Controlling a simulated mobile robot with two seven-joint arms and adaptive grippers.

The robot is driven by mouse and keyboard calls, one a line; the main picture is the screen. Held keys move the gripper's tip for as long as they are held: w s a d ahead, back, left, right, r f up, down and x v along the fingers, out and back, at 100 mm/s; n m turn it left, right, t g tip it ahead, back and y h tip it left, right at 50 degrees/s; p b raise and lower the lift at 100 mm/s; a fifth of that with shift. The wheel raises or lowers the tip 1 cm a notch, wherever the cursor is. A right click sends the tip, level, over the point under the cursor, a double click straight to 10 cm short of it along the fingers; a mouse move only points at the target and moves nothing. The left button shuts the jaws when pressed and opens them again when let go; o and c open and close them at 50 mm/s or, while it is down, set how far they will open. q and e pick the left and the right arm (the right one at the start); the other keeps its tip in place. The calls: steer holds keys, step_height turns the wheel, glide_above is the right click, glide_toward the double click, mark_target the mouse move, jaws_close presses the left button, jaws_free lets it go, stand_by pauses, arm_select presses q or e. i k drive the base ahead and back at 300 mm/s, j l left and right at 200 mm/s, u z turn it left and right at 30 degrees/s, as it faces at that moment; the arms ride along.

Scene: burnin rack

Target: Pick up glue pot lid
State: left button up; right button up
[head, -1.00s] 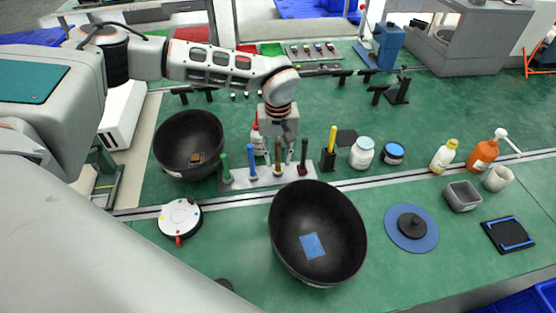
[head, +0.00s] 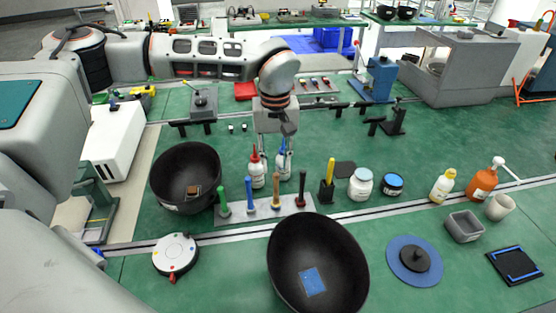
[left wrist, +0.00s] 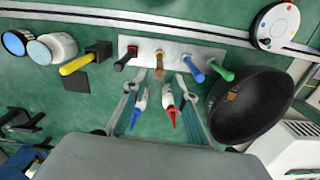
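No part is plainly marked as the glue pot lid. A white jar with a pale lid (head: 361,183) stands right of centre in the head view; it also shows in the left wrist view (left wrist: 52,47). Beside it is a low black round thing with a blue top (head: 392,184), also in the left wrist view (left wrist: 14,43). My left gripper (head: 284,146) is left of both, over the red-tipped bottle (head: 257,170) and blue-tipped bottle (head: 283,163). In the left wrist view its fingers (left wrist: 158,84) are spread, holding nothing visible. My right gripper is not in view.
A rack (head: 236,213) of several coloured-handled tools and a yellow-handled tool in a black block (head: 327,187) stand near the gripper. Black bowls stand at left (head: 170,192) and front (head: 345,255). A black knobbed disc (head: 414,259) lies on a blue round mat (head: 395,247).

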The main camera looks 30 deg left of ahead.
mark_target(414, 257)
steer(key=k, duration=1.5)
